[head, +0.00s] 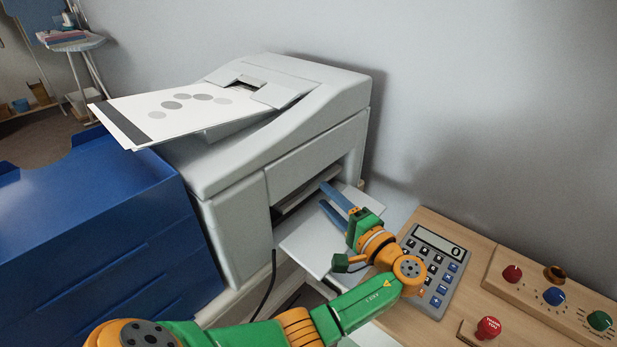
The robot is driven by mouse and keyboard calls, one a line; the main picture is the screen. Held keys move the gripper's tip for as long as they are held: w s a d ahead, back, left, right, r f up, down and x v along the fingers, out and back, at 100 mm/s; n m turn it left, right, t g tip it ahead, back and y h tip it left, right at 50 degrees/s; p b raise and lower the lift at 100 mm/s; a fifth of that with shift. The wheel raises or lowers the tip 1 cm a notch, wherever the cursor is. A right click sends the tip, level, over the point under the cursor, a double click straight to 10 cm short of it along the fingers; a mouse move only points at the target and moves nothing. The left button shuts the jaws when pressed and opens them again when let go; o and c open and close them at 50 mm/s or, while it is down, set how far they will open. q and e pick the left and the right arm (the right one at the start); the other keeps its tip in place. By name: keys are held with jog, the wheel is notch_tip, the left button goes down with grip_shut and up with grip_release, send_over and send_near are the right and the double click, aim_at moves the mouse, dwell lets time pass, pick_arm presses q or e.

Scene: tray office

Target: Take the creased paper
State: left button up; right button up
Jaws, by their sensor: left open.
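A light grey printer (235,190) stands in the middle, with an opening in its front right side. My left gripper (326,196) reaches to this opening, its two blue-grey fingers apart and pointing in over the output tray (305,243). I see nothing between the fingers. A pale edge (296,199) shows inside the opening; I cannot tell whether it is paper or part of the printer. A white sheet with grey dots and a dark band (170,108) lies on the top feeder, with no clear crease. My right gripper is not in view.
A blue cabinet (90,235) stands against the printer's left side. A calculator (437,262) lies on the wooden desk (440,220) right of my gripper. A wooden panel with coloured knobs (545,299) and a red button (488,327) are at the right. A dark cable (268,285) hangs below the printer.

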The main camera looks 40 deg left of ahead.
aim_at(315, 189)
pick_arm(q)
jog(key=x, duration=0.4)
jog(key=shift+s, duration=0.15)
grip_shut()
